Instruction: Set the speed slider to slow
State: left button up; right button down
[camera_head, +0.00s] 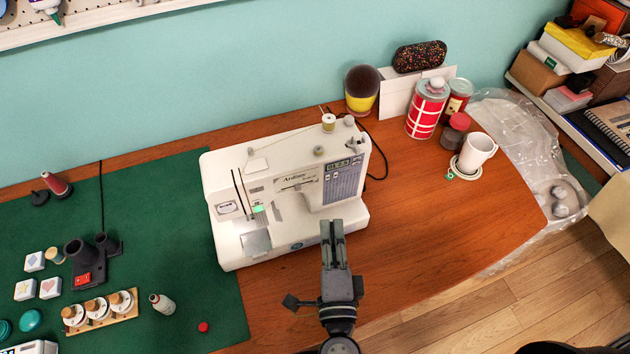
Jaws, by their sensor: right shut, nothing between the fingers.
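A white sewing machine (262,172) stands on the wooden table, partly on the green mat. The speed slider (297,184) seems to be the narrow horizontal slot on its front, under the brand lettering; its knob position is too small to tell. A grey display panel (343,181) is to the right of it. My right gripper (332,224) is in front of the machine's lower right part, fingers together and empty, pointing toward the machine. Whether it touches the machine I cannot tell. It hides part of the machine's base. My left gripper is not in view.
The green mat (140,220) at left holds a black stand (88,262), spools on a wooden rack (100,309) and small tiles. The wooden table (430,225) right of the machine is clear.

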aim_at(320, 180)
jog(key=shift+m+h, duration=0.3)
jog(key=w+p, duration=0.1)
jog(key=w, duration=0.2)
jog(key=w+d+p, duration=0.1)
jog(key=w, duration=0.2)
jog(key=w+p, duration=0.1)
jog(key=w, duration=0.3)
jog(key=shift+w+d+r, duration=0.1)
jog(key=shift+d, duration=0.05)
jog(key=a, duration=0.1)
jog(key=s+a, duration=0.1)
jog(key=shift+a+p, duration=0.35)
jog(key=shift+p, duration=0.05)
jog(key=shift+s+a, duration=0.35)
jog(key=shift+a, duration=0.3)
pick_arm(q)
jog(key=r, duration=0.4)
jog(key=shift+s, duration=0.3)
pick_arm(e)
jog(key=shift+f, duration=0.2)
